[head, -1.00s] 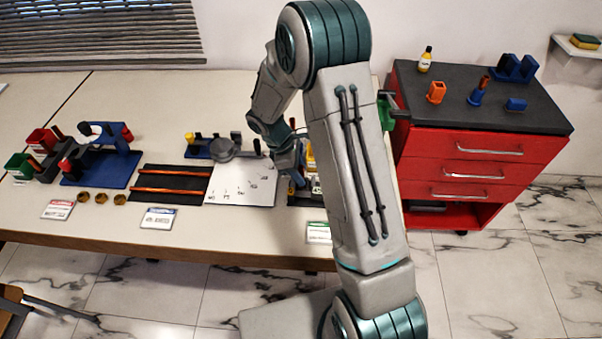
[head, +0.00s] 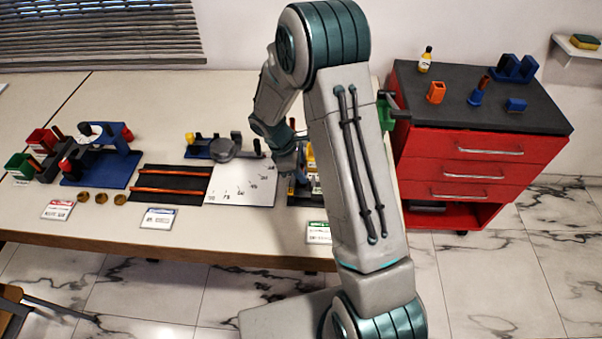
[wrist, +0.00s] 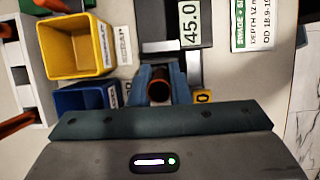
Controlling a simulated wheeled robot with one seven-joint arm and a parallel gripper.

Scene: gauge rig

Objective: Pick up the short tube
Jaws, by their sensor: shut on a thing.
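The short tube (wrist: 159,91) is a brown, copper-toned open-ended tube, seen nearly end-on in the wrist view. My gripper (wrist: 161,82) is shut on it, with one blue finger on each side. Dark and light blocks of a fixture lie just beyond the fingertips, near a label reading 45.0 (wrist: 190,22). In the head view my arm hides most of the gripper and I cannot make out the tube there.
A yellow bin (wrist: 77,50) and a blue bin (wrist: 82,100) stand left of the gripper. A printed card (wrist: 252,25) lies at right. In the head view, long copper tubes (head: 172,190) lie on a dark mat, beside a white plate (head: 240,190). A red drawer cabinet (head: 480,165) stands right.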

